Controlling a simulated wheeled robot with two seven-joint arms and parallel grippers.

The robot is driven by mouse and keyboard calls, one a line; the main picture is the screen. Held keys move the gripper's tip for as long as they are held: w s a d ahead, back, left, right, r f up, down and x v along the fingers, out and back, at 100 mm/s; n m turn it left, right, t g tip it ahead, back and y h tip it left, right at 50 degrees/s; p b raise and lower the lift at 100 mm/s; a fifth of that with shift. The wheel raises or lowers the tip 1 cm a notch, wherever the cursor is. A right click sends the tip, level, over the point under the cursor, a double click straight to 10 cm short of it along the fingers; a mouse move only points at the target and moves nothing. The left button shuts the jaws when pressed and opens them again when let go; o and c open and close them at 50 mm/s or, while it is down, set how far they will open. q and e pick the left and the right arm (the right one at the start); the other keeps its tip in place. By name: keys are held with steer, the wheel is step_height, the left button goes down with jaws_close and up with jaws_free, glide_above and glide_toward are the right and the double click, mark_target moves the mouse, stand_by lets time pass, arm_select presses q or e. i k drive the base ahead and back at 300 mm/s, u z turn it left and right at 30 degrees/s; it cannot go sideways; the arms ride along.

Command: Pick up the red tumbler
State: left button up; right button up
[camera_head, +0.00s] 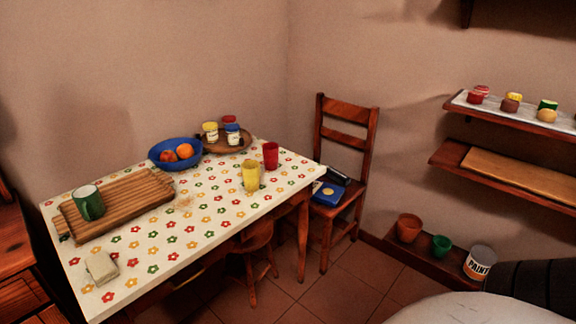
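The red tumbler (270,155) stands upright on the flower-patterned table (140,263), near its far right end. A yellow tumbler (250,176) stands just in front of it and to its left, close by. Neither of my grippers shows in the head view, and nothing is holding the red tumbler.
A blue fruit bowl (160,148), a round wooden tray (243,146) with jars, a cutting board (118,205) with a green mug (89,202), and a pale block (101,267) are on the table. A wooden chair (345,150) stands behind its right end. Wall shelves (515,170) are at right.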

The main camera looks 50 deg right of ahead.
mark_target(271, 157)
steer(key=z, duration=0.85)
steer(key=i, duration=0.6)
steer(key=z, duration=0.6)
steer(key=i, duration=0.5)
steer(key=z, duration=0.05)
